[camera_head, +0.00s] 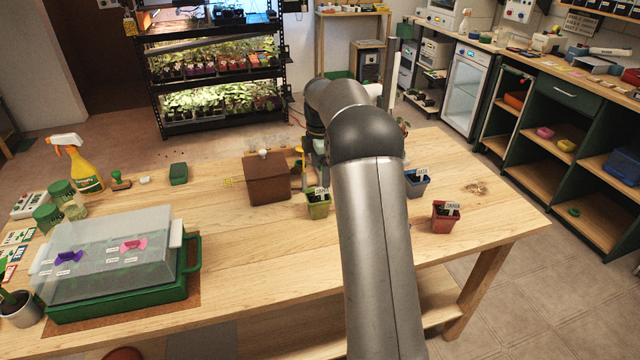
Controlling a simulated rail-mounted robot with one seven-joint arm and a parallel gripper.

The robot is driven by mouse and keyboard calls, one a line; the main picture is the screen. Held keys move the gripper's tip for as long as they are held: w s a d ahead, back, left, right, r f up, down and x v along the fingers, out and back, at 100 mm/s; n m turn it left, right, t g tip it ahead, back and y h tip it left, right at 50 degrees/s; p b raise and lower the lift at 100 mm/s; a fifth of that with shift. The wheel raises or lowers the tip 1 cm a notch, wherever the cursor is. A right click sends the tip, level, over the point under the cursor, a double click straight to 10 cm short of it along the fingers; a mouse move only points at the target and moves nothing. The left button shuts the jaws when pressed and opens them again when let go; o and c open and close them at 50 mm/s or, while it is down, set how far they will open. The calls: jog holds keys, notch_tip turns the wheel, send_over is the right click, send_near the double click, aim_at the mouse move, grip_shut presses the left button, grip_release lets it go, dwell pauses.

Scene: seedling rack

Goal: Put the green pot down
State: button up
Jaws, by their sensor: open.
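The green pot (318,209) stands upright on the wooden table, just left of my arm, with a white label in its dark soil. My gripper (317,183) is at the pot's upper rear side, partly hidden by my own arm. Its jaws are open. Whether a finger still touches the pot's rim cannot be told from this view.
A brown box (266,180) stands left of the green pot. A blue pot (416,185) and a red pot (445,217) stand to the right of my arm. A green tray with a clear lid (110,255) fills the left front. The table (260,265) is clear in front of the green pot.

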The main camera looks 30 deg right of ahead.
jog(key=s+a+r+m, duration=0.3)
jog(key=s+a+m, duration=0.1)
jog(key=s+a, duration=0.35)
jog(key=s+a+r+m, duration=0.2)
jog(key=s+a+m, duration=0.1)
jog(key=s+a, duration=0.4)
jog(key=s+a+f+m, duration=0.2)
jog(key=s+m, duration=0.1)
jog(key=s, duration=0.4)
jog(key=s+a+f+m, duration=0.1)
jog(key=s+m, duration=0.2)
jog(key=s, duration=0.5)
jog(key=s+a+f+m, duration=0.2)
jog(key=s, duration=0.6)
jog(key=shift+a+f+m, duration=0.3)
jog(key=shift+f+m, duration=0.05)
jog(key=shift+m, duration=0.05)
